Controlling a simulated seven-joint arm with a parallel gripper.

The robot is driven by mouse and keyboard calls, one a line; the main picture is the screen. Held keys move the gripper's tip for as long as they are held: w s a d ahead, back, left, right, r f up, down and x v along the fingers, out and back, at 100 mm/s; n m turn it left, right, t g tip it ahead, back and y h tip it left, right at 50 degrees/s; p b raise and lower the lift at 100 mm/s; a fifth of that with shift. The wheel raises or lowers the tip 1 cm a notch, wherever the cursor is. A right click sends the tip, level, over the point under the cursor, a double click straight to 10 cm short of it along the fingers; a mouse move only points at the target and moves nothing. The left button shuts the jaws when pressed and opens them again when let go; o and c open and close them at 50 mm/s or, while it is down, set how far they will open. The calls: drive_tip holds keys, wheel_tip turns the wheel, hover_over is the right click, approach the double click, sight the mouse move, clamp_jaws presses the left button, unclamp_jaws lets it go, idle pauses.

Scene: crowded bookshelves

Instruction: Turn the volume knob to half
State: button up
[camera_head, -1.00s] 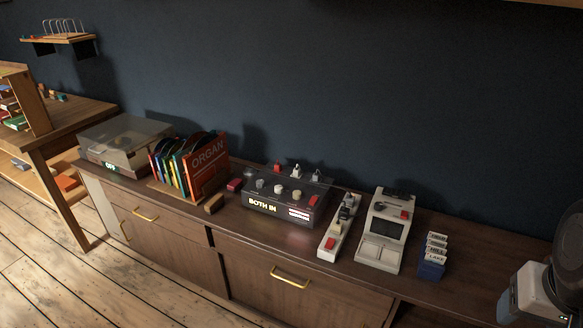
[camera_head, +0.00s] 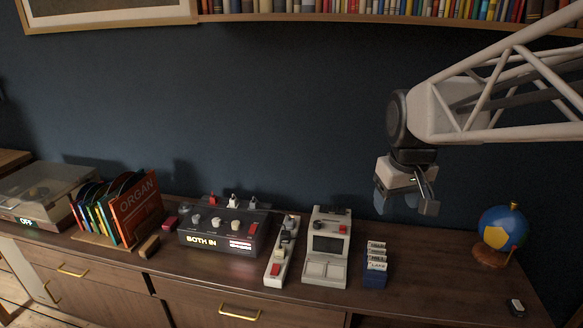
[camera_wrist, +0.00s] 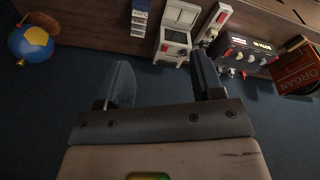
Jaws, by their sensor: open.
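A dark amplifier box (camera_head: 205,242) stands on the wooden cabinet, with a lit "BOTH IN" sign on its front. Several pale round knobs (camera_head: 216,224) sit on its sloped top; their labels are too small to read, so I cannot tell which is volume or how it is set. The box also shows at the right of the wrist view (camera_wrist: 245,52), upside down. My gripper (camera_head: 405,203) is open and empty, high above the cabinet and to the right of the amplifier. Its two fingers also show apart in the wrist view (camera_wrist: 165,75).
Right of the amplifier are a power strip (camera_head: 280,255), a cream console (camera_head: 327,262), a blue card holder (camera_head: 375,270) and a globe (camera_head: 502,228). Left are a record rack (camera_head: 137,208) and a turntable (camera_head: 45,190). A bookshelf (camera_head: 370,17) runs above. Air around the gripper is clear.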

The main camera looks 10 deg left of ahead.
drive_tip(key=w+a+n, duration=0.4)
drive_tip(key=w+a, duration=0.8)
drive_tip(key=w, duration=0.1)
drive_tip(key=n+g, duration=0.2)
drive_tip(key=n, duration=0.9)
hover_over(196, 217)
drive_tip(key=f, duration=2.9)
drive_tip(key=shift+d+f, duration=0.2)
drive_tip(key=shift+d, duration=0.2)
drive_tip(key=shift+a+f, duration=0.2)
drive_tip(key=shift+a, duration=0.15)
drive_tip(key=shift+f, duration=0.15)
drive_tip(key=shift+f, duration=3.8)
drive_tip(key=c, duration=0.9)
